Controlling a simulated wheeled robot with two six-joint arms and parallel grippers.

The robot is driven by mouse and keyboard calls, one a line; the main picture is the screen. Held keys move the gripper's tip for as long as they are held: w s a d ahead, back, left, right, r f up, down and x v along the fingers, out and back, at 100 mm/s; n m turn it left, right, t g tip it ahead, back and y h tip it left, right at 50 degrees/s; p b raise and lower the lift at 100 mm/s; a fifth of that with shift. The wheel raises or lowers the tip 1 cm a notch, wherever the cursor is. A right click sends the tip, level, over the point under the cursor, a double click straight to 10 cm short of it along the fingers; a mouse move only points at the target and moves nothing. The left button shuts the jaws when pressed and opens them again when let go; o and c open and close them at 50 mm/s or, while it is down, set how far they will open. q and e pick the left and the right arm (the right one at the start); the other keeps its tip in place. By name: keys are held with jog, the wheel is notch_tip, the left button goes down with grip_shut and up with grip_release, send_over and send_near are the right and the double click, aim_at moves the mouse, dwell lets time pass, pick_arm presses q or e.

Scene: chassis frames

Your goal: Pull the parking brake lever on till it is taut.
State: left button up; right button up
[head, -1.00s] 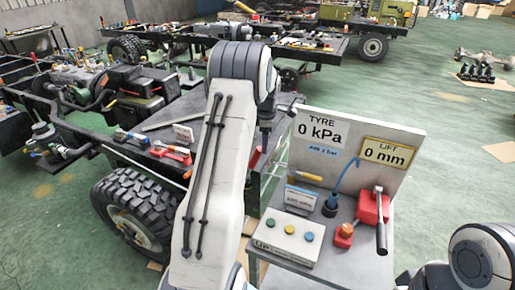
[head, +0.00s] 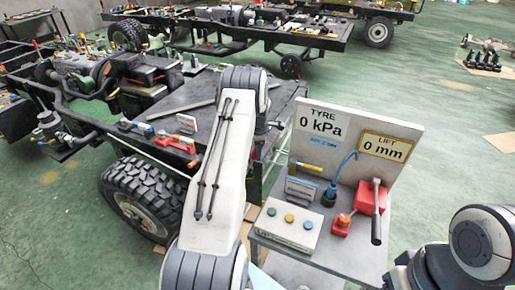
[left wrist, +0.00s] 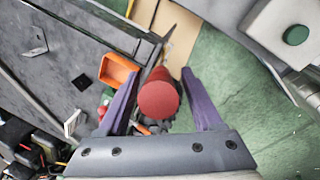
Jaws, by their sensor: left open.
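In the left wrist view, a red round-ended grip on a dark shaft (left wrist: 159,93), which looks like the parking brake lever, points toward the camera. My left gripper (left wrist: 160,76) is open, with its two purple fingers on either side of the red grip. A gap shows on the right; I cannot tell whether the left finger touches it. In the head view my left arm covers the gripper and this lever. The lever's base is hidden. My right gripper is out of view; only part of my right arm shows at the lower right.
An orange bracket (left wrist: 118,72) sits close to the left finger. A grey cart (head: 345,258) with a gauge board (head: 345,125), buttons and a red jack (head: 369,198) stands right of my left arm. The chassis wheel (head: 150,205) is to its left. Green floor is open at far right.

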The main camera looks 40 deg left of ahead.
pick_arm(q)
grip_shut()
dwell(1.4)
